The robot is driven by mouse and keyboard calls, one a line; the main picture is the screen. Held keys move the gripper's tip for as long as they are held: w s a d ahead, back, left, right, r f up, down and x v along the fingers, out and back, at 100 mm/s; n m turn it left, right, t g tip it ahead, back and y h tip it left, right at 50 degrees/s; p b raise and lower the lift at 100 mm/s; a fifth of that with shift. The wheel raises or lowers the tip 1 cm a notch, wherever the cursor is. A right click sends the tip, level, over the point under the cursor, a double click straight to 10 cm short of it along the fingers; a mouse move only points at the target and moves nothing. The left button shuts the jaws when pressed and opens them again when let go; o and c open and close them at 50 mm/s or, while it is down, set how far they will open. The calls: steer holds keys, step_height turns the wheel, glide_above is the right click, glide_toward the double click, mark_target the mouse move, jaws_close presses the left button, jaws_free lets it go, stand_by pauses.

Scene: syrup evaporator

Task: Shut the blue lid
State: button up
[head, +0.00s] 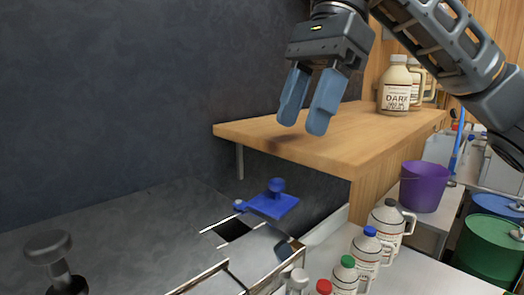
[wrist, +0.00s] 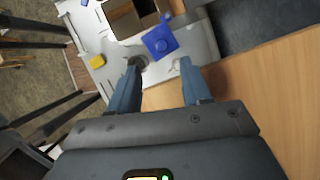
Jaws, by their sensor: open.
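The blue lid (head: 268,207) is a flat square plate with a round knob on top. It sits beside a dark square opening (head: 233,230) in the metal surface, leaving the opening uncovered. A small blue pivot piece shows at its left corner. The wrist view also shows the blue lid (wrist: 160,43) beyond my fingertips, next to a brown-walled open compartment (wrist: 127,20). My gripper (head: 302,122) is open and empty, well above the lid, with its fingers pointing down. In the wrist view the fingers (wrist: 161,66) are apart with nothing between them.
Several capped jugs (head: 366,250) stand on the white counter to the right of the lid. A dark wall fills the left.

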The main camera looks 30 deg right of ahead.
mark_target(278, 180)
steer(key=shift+p+x, duration=0.6)
steer(key=shift+x, duration=3.25)
steer(key=shift+w, duration=0.15)
steer(key=shift+c, duration=0.2)
steer(key=shift+d, duration=0.1)
jaws_close()
